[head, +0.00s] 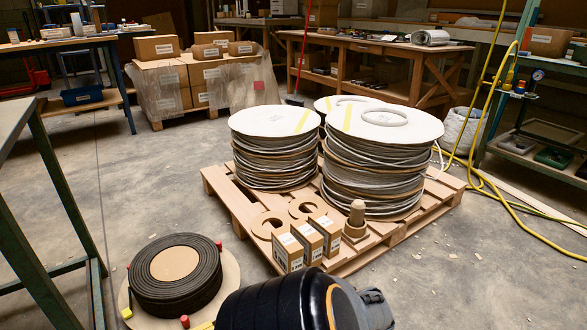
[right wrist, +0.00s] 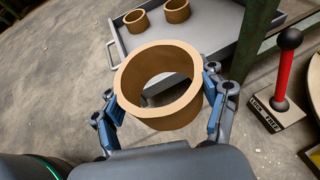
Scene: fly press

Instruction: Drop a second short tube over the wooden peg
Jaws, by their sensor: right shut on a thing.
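The wooden peg (head: 357,210) stands upright on the near part of the pallet (head: 385,244). A wider brown part sits at its foot; I cannot tell whether this is a tube around it or its own base. In the right wrist view, my right gripper (right wrist: 160,92) is shut on a short brown tube (right wrist: 168,119), one blue-padded finger on each side of its outer wall. The tube's open end faces the camera. The held tube does not show in the head view. Two more short tubes (right wrist: 135,20) (right wrist: 176,10) stand on a grey tray (right wrist: 196,42). My left gripper is not in view.
Small cartons (head: 308,241) stand just left of the peg. A black coil (head: 205,277) lies on a round board at the front left.

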